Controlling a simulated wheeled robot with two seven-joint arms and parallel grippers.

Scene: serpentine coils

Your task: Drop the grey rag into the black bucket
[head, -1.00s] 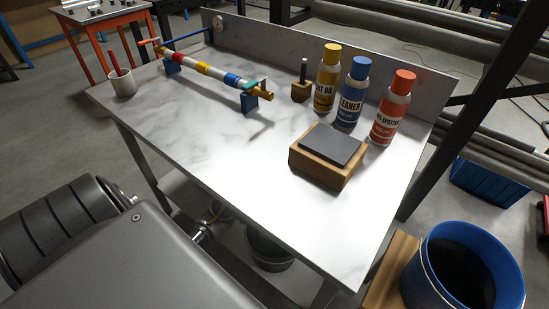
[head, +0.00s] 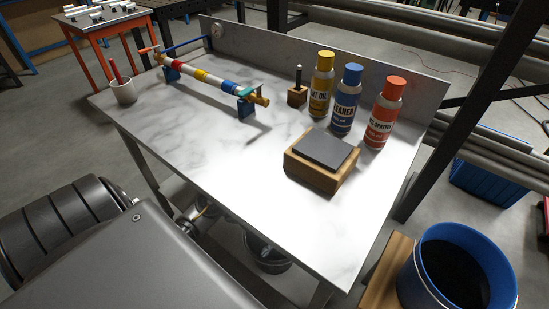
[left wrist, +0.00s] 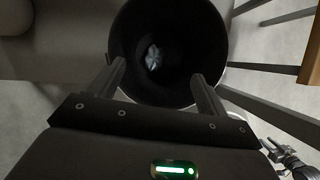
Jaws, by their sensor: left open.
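The black bucket (left wrist: 208,38) fills the top middle of the left wrist view, seen from above into its dark inside. A small crumpled grey-blue piece, which looks like the grey rag (left wrist: 153,57), lies inside it, apart from my fingers. My left gripper (left wrist: 158,72) is open and empty, with its fingers spread over the bucket's mouth. In the head view the black bucket (head: 270,264) stands on the floor under the table, partly hidden by the tabletop. Neither gripper shows in the head view.
The marble-look table (head: 225,150) carries a striped roller (head: 205,77), spray cans (head: 347,98), a wooden block with a dark plate (head: 322,160) and a cup (head: 123,92). A blue bucket (head: 410,270) stands at the lower right. Table legs flank the black bucket.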

